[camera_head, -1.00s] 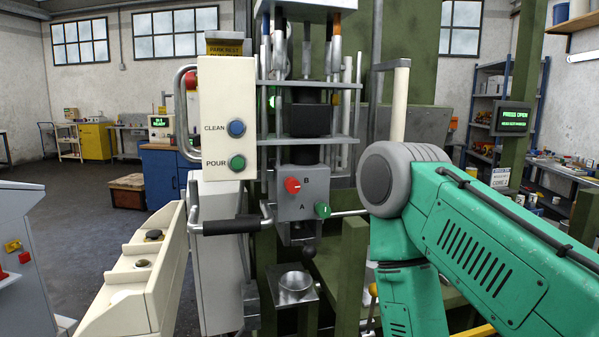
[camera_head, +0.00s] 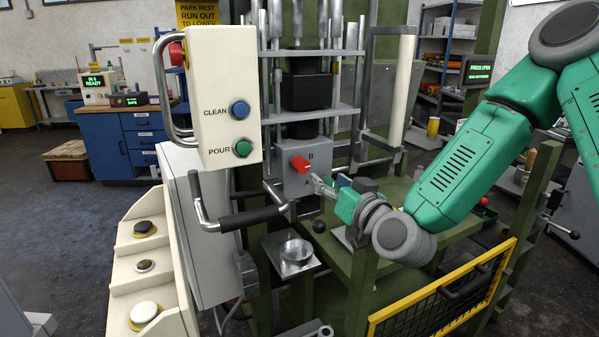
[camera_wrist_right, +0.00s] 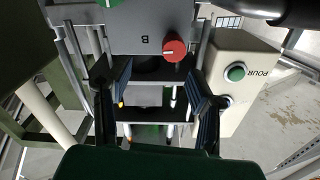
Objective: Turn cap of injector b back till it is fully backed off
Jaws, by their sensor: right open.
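The cap of injector B is a red knob (camera_head: 300,164) on the grey injector block (camera_head: 290,187), next to the letter B. It also shows in the right wrist view (camera_wrist_right: 174,50), near the top between the fingers. My right gripper (camera_head: 318,184) is just below and right of the red cap in the head view, in front of the block near the letter A. In the right wrist view its two fingers (camera_wrist_right: 161,72) are spread apart with nothing held. The green cap of injector A is hidden in the head view; a green bit (camera_wrist_right: 108,3) shows at the wrist view's top edge. My left gripper is not in view.
A cream panel (camera_head: 222,75) with CLEAN and POUR buttons stands left of the block. A black-gripped handle (camera_head: 252,216) sticks out below it. A metal cup (camera_head: 296,252) sits below the block. A yellow-framed mesh guard (camera_head: 440,300) is at the lower right.

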